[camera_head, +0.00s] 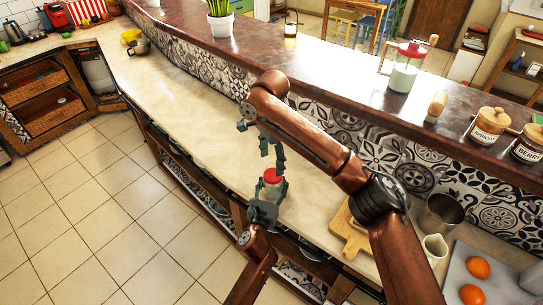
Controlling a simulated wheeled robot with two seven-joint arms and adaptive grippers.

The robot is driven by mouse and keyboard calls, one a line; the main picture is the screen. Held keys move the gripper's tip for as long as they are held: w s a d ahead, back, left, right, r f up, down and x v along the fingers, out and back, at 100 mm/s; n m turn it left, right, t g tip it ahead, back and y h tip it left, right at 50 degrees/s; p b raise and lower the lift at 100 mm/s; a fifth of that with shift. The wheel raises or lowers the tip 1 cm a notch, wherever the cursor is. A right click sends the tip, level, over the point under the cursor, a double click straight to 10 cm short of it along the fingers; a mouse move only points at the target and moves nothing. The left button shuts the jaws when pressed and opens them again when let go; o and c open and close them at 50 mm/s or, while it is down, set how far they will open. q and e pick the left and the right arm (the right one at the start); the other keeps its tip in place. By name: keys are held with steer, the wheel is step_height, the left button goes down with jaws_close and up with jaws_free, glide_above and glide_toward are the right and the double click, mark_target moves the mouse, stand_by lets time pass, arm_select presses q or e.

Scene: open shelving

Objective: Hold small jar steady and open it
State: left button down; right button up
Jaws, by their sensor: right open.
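The small jar (266,192) has a clear body and a red lid (273,176). It stands upright at the front edge of the pale counter. My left gripper (271,187) comes in from below, with its fingers on both sides of the jar's body, and looks shut on it. My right gripper (271,156) points down just above the red lid. It is open and empty, and its fingertips look apart from the lid. The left gripper's fingers partly hide the jar's body.
A wooden board (349,232), a metal cup (441,213), a white pitcher (433,249) and a tray (456,277) with oranges (479,267) are to the right. The raised dark ledge (330,92) holds more jars. The counter (190,97) is clear to the left.

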mark_target(273, 178)
step_height(273, 178, down, 7)
steer(key=shift+w+r, duration=0.1)
steer(key=shift+w, duration=0.05)
steer(key=shift+c, duration=0.2)
jaws_close()
stand_by(0.8)
stand_by(0.4)
steer(key=n, duration=0.4)
steer(key=shift+d, duration=0.2)
steer(key=c, duration=1.6)
jaws_free()
steer(key=o, duration=0.4)
